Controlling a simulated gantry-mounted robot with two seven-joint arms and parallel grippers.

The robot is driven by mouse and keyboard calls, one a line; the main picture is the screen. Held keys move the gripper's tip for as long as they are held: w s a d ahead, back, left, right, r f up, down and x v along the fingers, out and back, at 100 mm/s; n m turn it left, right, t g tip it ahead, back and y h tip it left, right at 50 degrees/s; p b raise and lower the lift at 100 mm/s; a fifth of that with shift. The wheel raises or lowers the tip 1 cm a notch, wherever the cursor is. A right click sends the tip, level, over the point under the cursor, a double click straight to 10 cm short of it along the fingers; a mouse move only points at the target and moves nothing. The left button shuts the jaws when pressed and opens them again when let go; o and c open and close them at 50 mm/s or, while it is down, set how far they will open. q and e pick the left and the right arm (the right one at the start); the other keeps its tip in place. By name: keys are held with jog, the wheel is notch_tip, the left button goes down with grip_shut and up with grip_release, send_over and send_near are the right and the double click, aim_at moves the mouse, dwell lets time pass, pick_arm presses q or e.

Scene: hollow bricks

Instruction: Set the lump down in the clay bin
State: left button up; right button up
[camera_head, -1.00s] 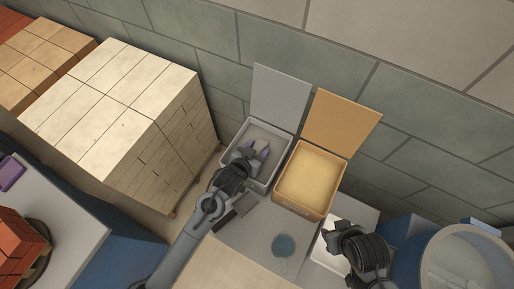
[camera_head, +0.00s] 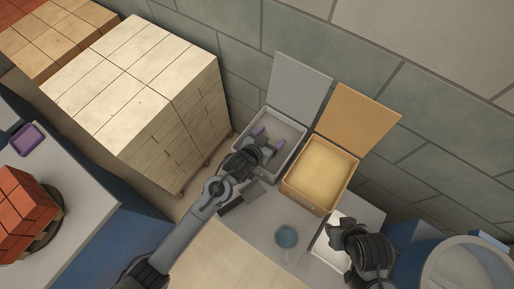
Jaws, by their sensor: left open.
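A grey bin (camera_head: 298,128) with its lid up stands against the wall, holding grey material that looks like clay. My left gripper (camera_head: 268,138) reaches over and into this bin. Its two purple-tipped fingers are spread apart, with nothing visible held between them. I cannot make out a separate lump against the grey contents, and the gripper body hides the bin's near left part. My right gripper (camera_head: 345,231) is at the lower right, over a white board, with its fingers too hidden to read.
A yellow bin (camera_head: 294,194) of sand-like material, lid up, stands right of the grey bin. A blue-grey cup (camera_head: 286,237) sits on the worktop. Stacked pale bricks (camera_head: 140,90) rise at left. A large round drum (camera_head: 465,265) stands at lower right.

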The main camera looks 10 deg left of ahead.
pick_arm(q)
jog(key=p+v, duration=0.2)
jog(key=v, duration=0.9)
jog(key=shift+s+a, duration=0.15)
jog(key=shift+s, duration=0.1)
jog(key=s+a+f+n+g+y, duration=0.1)
jog(key=s+a+n+g+y, duration=0.2)
jog(key=s+a, duration=1.4)
jog(key=s+g+y, duration=0.1)
jog(key=g+y, duration=0.1)
jog(key=g, duration=0.2)
jog(key=shift+s+n+y, duration=0.25)
jog(key=shift+n+y, duration=0.15)
jog(key=shift+r, duration=0.1)
